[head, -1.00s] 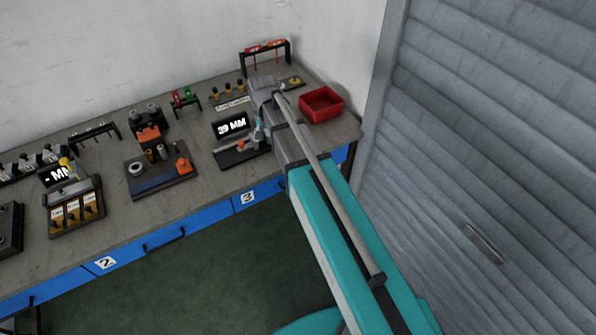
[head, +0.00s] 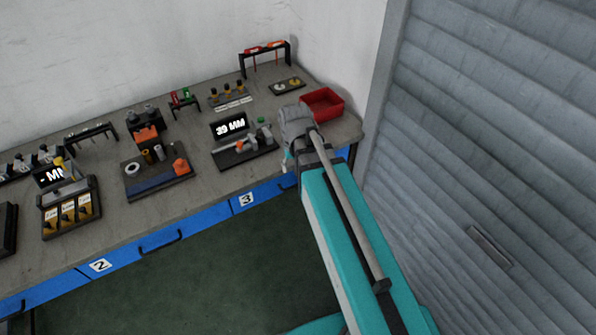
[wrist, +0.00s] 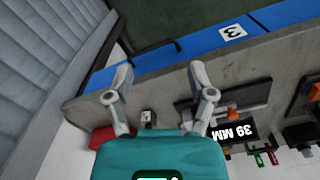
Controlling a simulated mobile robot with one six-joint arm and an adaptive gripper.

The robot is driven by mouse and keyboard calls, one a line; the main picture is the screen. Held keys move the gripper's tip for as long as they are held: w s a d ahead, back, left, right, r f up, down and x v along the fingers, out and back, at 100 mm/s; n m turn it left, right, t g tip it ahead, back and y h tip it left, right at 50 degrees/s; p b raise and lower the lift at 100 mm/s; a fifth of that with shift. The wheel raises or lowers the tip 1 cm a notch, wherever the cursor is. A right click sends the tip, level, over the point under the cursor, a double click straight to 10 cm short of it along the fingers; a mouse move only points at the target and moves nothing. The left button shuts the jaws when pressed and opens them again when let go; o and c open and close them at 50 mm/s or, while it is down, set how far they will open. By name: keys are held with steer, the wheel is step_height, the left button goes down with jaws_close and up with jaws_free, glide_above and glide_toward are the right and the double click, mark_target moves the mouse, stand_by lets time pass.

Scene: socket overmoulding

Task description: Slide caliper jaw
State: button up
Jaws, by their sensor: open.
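The caliper (head: 246,144) lies on a dark base (head: 258,153) above drawer 3, with an orange piece at its left part and a small green piece behind its right end. Its display (head: 230,126) reads 39 MM. The display also shows upside down in the wrist view (wrist: 234,133), where my gripper hides part of the caliper. My gripper (wrist: 160,74) is open and empty, its fingers spread near the bench's front edge. In the head view it is to the right of the caliper and apart from it, mostly hidden by my arm.
A red bin (head: 323,97) stands at the bench's right end, close behind my arm. Left of the caliper is a fixture (head: 160,180) with an orange block. A screwdriver rack (head: 265,48) stands at the back. The grey shutter (head: 490,130) is at the right.

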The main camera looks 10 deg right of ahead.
steer(key=shift+s+d+f, duration=0.15)
steer(key=shift+s+d, duration=0.15)
steer(key=shift+s, duration=0.35)
step_height(320, 180, up, 6)
steer(key=m+p, duration=0.5)
steer(key=p, duration=0.1)
glide_above(239, 143)
steer(key=shift+d+r, duration=0.1)
steer(key=shift+r, duration=0.1)
steer(key=shift+f, duration=0.2)
step_height(239, 143, down, 13)
steer(key=b, duration=1.3)
steer(key=shift+f+b, duration=0.2)
steer(key=shift+b, duration=0.1)
jaws_close()
